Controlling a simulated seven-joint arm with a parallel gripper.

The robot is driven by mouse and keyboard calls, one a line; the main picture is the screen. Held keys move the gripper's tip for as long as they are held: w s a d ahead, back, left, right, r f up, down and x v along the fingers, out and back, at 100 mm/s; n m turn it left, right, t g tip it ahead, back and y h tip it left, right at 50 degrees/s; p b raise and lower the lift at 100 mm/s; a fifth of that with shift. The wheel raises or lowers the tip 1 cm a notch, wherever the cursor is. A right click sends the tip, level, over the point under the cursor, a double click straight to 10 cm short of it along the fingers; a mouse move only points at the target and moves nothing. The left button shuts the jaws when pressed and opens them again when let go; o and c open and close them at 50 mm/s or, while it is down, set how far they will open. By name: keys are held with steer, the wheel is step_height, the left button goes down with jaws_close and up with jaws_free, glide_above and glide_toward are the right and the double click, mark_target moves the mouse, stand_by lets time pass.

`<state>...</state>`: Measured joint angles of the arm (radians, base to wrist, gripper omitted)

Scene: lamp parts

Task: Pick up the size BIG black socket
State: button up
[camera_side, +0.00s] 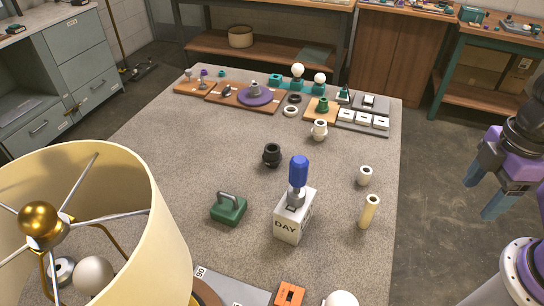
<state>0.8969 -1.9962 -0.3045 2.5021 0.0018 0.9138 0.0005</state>
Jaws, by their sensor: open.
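A black socket (272,155) stands upright near the middle of the grey table, its round open mouth facing up. It is the only black socket that I can make out clearly. I cannot read a size mark on it. My gripper (485,196) is at the right side of the picture, off the table's right edge and far from the socket. Its two blue-grey fingers are apart with nothing between them. Nothing hides the socket.
A white box marked DAY (288,227) with a blue-handled tool (298,172) stands in front of the socket. A green block with a handle (229,208), white sockets (320,130) and a cream tube (369,211) are around it. A big lampshade (165,220) fills the lower left.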

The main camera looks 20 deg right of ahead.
steer(key=shift+o, duration=0.6)
steer(key=shift+a, duration=0.1)
steer(key=m+t+y, duration=0.6)
steer(key=t+y, duration=0.1)
steer(key=t, duration=0.4)
glide_toward(277, 150)
steer(key=x, duration=0.6)
steer(key=shift+w+f, duration=0.3)
steer(key=shift+w, duration=0.1)
steer(key=shift+x, duration=2.5)
steer(key=shift+s+a+r, duration=0.1)
steer(key=shift+a+r, duration=0.05)
steer(key=shift+a, duration=0.05)
steer(key=c, duration=1.1)
